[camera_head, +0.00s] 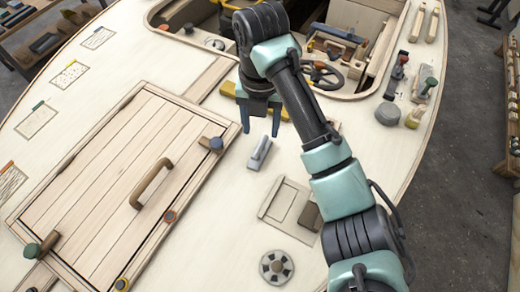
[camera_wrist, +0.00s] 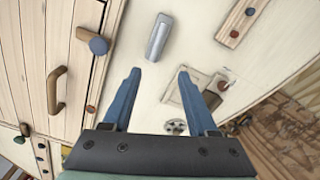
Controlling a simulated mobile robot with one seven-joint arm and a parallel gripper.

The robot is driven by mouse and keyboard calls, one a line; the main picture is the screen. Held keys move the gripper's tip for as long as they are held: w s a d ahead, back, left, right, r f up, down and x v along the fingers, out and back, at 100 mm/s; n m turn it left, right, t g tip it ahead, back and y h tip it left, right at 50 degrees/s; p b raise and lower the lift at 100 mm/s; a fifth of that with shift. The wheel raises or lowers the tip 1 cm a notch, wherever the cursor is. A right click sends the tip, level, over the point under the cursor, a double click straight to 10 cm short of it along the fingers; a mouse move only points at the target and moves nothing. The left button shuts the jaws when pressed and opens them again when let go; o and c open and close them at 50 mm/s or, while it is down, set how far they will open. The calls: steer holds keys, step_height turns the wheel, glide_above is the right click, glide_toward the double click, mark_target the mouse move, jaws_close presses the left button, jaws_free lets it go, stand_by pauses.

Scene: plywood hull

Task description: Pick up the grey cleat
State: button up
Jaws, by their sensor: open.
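The grey cleat (camera_head: 260,153) is a small elongated bar lying on the pale plywood deck, to the right of the large planked hatch. My gripper (camera_head: 260,124) points down above the deck near the cleat, with its blue fingers apart and nothing between them. In the wrist view, the cleat (camera_wrist: 158,37) lies beyond the fingertips of my gripper (camera_wrist: 159,72), roughly in line with the gap between them. The cleat is apart from both fingers, and nothing covers it in either view.
The planked hatch (camera_head: 103,190) has a raised brown handle (camera_head: 152,184) and a dark blue-topped knob (camera_head: 216,144). A square recessed panel (camera_head: 284,203) and a round vent (camera_head: 276,267) lie nearer me. An open cockpit with a steering wheel (camera_head: 322,75) is behind. Deck around the cleat is clear.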

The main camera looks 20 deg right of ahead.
steer(key=b, duration=0.1)
glide_above(257, 150)
steer(key=f, duration=0.5)
steer(key=shift+s+d+f, duration=0.25)
steer(key=shift+s+f, duration=0.15)
steer(key=f, duration=0.5)
steer(key=shift+w+a+f, duration=0.25)
steer(key=shift+w+f, duration=0.05)
steer(key=shift+f, duration=0.05)
jaws_close()
